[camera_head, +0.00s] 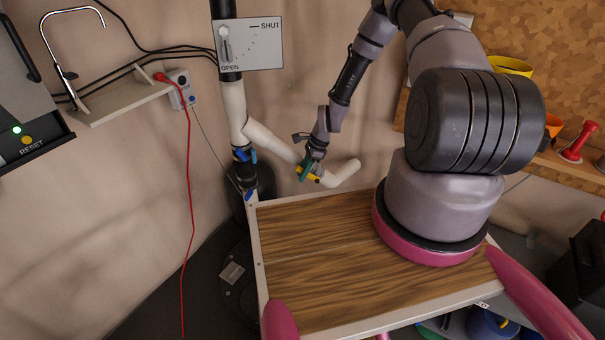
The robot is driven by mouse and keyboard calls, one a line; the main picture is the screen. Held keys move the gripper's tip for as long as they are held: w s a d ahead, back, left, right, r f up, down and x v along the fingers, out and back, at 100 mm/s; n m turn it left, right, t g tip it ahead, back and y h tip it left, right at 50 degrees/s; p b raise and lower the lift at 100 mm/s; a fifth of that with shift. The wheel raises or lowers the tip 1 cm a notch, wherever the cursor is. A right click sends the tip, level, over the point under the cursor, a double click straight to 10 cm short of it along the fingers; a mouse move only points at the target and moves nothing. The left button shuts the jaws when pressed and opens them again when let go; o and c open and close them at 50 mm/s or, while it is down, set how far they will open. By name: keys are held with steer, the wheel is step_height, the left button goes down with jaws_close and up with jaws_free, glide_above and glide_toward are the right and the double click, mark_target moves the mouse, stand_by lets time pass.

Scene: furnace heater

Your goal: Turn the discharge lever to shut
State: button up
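A white panel (262,45) on the wall at the top reads SHUT at its upper right, beside a short dash, and OPEN at its lower left. A grey lever (226,45) stands upright on its left side, its lower end near the OPEN label. My gripper (307,172) is well below and right of the panel, beside the white pipe and away from the lever. Green and yellow parts show at its tip. They are too small to tell whether the fingers are apart or touch the pipe.
A white branched pipe (265,137) with blue handles (245,155) runs down left of my gripper. A wood-topped table (320,255) lies below. A shelf (122,100) with a tap, a red cable (188,200) and a RESET box (25,140) are at left.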

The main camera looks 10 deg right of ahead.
jaws_close()
stand_by(1.5)
